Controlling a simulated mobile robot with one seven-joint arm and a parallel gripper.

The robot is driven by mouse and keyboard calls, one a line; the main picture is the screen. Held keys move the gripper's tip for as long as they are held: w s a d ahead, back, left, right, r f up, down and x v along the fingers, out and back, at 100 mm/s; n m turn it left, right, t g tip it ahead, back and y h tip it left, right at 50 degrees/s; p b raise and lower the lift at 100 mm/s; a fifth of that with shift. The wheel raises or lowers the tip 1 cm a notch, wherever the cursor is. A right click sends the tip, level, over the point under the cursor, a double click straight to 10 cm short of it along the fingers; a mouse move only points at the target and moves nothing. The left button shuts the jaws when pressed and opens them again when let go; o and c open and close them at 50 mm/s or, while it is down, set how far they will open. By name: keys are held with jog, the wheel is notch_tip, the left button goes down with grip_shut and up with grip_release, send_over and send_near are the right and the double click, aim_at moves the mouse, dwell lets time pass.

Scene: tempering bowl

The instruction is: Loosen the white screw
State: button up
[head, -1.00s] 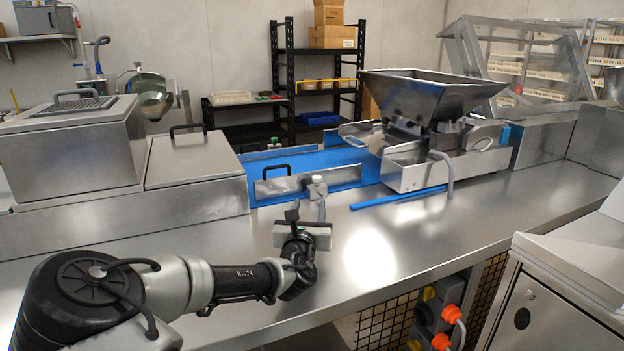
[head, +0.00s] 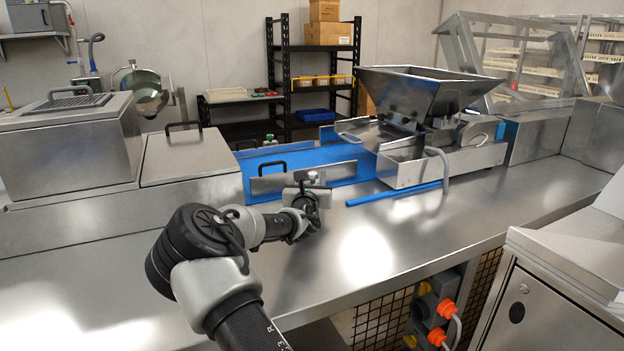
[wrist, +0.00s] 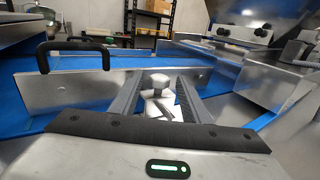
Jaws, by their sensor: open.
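The white screw (wrist: 158,82) is a pale, round-headed knob on a light bracket at the front guide plate of the blue conveyor. In the wrist view it stands between the two fingers of my gripper (wrist: 160,90). The fingers are open, one on each side, with visible gaps to the knob. In the head view, the screw's top (head: 312,177) shows just above my gripper (head: 308,188), which hides the bracket below. I cannot tell the exact depth between fingertips and knob.
The metal guide plate (head: 268,186) has a black handle (wrist: 72,46) left of the screw. The blue belt (head: 345,160) lies behind. A steel hopper machine (head: 425,110) stands right, with a blue strip (head: 395,195) before it. The steel counter (head: 450,225) is clear at front right.

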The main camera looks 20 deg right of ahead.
jog(key=c, duration=1)
jog(key=shift+d, duration=0.1)
jog(key=shift+d+f+n+t+y+b, duration=0.1)
jog(key=shift+n+t+y+b, duration=0.2)
jog(key=shift+y, duration=0.1)
jog(key=shift+s+d+n+t+y+b, duration=0.1)
jog(key=shift+d+n+t+y+b, duration=0.15)
jog(key=shift+n+y+b, duration=0.35)
jog(key=n+y, duration=0.1)
jog(key=n+y+b, duration=0.1)
jog(key=y, duration=0.1)
jog(key=t+y+b, duration=0.1)
jog(key=shift+d+f+n+y, duration=0.15)
jog(key=shift+d+n+y, duration=0.15)
jog(key=shift+n+y, duration=0.1)
jog(key=shift+d+n+y+b, duration=0.15)
jog(key=shift+n+y+b, duration=0.6)
jog(key=shift+y, duration=0.35)
jog(key=shift+d+n+y+b, duration=0.1)
jog(key=shift+n+y+b, duration=0.6)
jog(key=shift+y, duration=0.4)
jog(key=shift+r, duration=0.25)
